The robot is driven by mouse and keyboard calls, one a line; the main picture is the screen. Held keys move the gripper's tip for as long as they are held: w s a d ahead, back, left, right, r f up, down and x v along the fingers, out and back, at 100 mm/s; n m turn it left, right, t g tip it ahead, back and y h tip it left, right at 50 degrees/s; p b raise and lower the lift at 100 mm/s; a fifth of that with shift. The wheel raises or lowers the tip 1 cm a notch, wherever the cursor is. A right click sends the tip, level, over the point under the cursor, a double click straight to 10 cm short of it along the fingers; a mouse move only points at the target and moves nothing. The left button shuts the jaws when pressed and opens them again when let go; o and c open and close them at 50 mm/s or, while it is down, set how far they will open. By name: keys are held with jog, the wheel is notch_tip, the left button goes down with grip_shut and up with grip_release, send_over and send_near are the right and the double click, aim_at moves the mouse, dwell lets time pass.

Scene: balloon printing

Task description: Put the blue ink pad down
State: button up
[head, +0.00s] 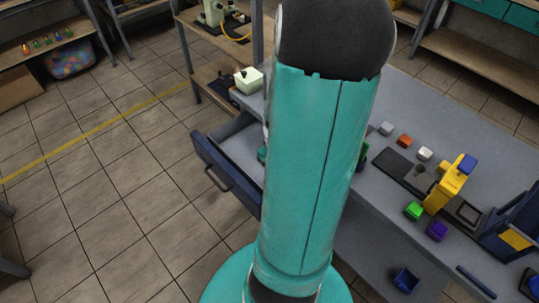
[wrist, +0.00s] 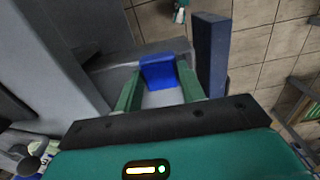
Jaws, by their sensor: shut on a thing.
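In the wrist view my gripper (wrist: 160,69) has its two green fingers closed on the sides of the blue ink pad (wrist: 158,76). The pad is between the fingertips, over the grey inside of an open drawer (wrist: 211,48), whose dark blue front shows at the right. I cannot tell whether the pad touches the drawer floor. In the head view the open drawer (head: 225,168) sticks out from the desk's left side. My teal arm hides the gripper and the pad there.
A dark blue holder (head: 512,228) stands at the right. The tiled floor left of the drawer is clear.

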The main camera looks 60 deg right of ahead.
jog(key=w+d+f, duration=0.4)
jog(key=w+f, duration=0.1)
jog(key=w+d+f, duration=0.3)
jog(key=shift+w+f, duration=0.15)
jog(key=shift+w, duration=0.05)
jog(key=shift+w+d+f, duration=0.1)
jog(key=shift+d+f, duration=0.05)
jog(key=shift+f, duration=0.05)
jog(key=shift+w+d+f, duration=0.1)
jog(key=shift+f, duration=1.5)
jog(key=shift+f, duration=0.15)
jog(key=o, duration=0.8)
jog(key=shift+o, duration=0.2)
